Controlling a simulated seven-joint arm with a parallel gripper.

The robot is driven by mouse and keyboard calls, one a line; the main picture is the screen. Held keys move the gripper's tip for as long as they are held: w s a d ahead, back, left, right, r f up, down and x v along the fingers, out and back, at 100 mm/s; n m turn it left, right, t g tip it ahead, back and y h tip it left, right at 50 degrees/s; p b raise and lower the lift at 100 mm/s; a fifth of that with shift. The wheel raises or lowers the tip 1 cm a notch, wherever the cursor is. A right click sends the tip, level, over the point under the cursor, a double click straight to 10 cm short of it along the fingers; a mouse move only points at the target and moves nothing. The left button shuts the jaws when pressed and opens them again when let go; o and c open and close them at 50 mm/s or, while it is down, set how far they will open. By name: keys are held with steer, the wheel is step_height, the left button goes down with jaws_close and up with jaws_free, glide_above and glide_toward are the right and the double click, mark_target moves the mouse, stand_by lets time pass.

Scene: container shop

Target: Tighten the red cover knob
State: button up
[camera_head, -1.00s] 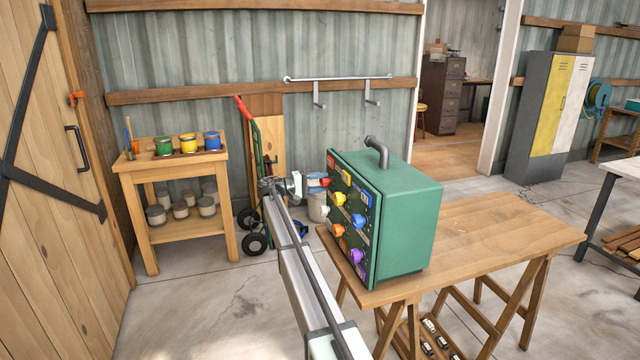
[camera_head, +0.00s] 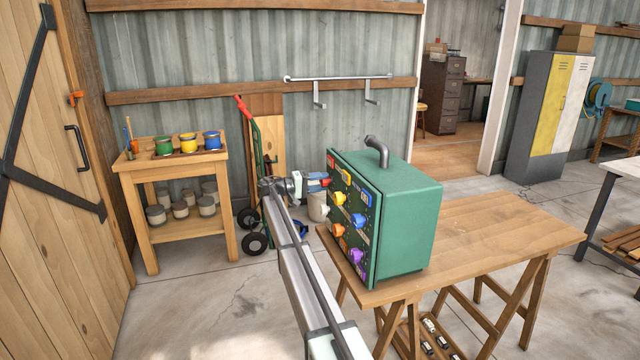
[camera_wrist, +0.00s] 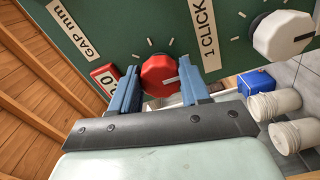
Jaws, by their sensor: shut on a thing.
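The red knob (camera_wrist: 157,72) is faceted with a pale pointer line. It sits on the dark green front panel (camera_wrist: 95,35) of the green box (camera_head: 408,222), ringed by white tick marks. My gripper (camera_wrist: 160,84) has its blue fingers on either side of the knob, shut on it. The pointer line points right in the wrist view, towards the "1 CLICK" label (camera_wrist: 208,40). In the head view my gripper (camera_head: 319,179) is at the panel's upper left edge, and the red knob shows there only as a small patch.
A white knob (camera_wrist: 284,34) is right of the red one in the wrist view. Yellow, blue, orange and purple knobs show on the panel in the head view. The box stands on a wooden table (camera_head: 500,235). White buckets (camera_wrist: 296,134) stand on the floor.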

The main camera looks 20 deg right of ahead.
steer(key=o, duration=1)
steer(key=shift+o, duration=0.2)
steer(key=a, duration=1.3)
steer(key=shift+a, duration=0.4)
